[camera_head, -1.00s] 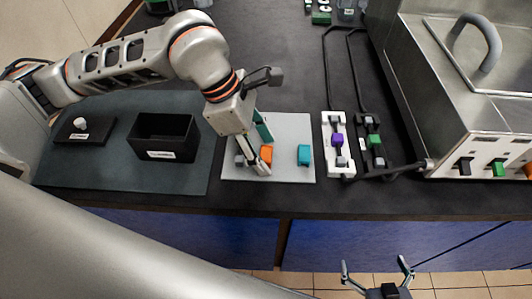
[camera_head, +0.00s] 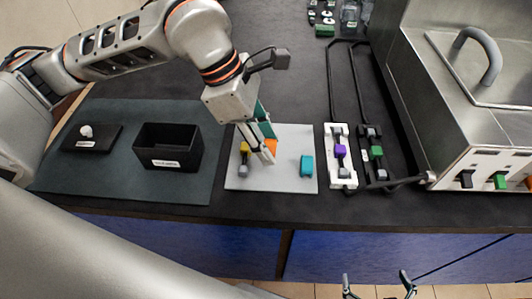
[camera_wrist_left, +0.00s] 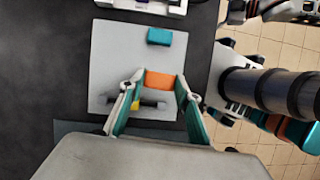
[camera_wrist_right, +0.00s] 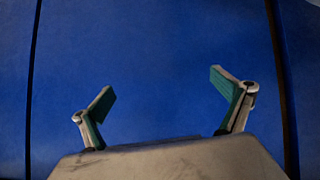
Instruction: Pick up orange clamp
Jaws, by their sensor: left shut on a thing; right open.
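The orange clamp (camera_head: 271,147) is between the fingers of my left gripper (camera_head: 268,156), partly hidden by them in the head view. In the left wrist view, the orange clamp (camera_wrist_left: 159,82) sits between the fingertips, which are shut on it. It appears held a little above the pale grey board (camera_head: 290,183); the exact gap cannot be told. My right gripper (camera_wrist_right: 163,84) is open and empty, facing a blue cabinet front. It shows low in the head view, at the bottom edge.
On the board, a yellow clamp (camera_head: 244,147) lies left of my left gripper and a teal clamp (camera_head: 307,166) lies right. A black bin (camera_head: 168,162) stands to the left. White and black holders with purple (camera_head: 340,151) and green (camera_head: 377,151) clamps are to the right, near a steel machine (camera_head: 480,105).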

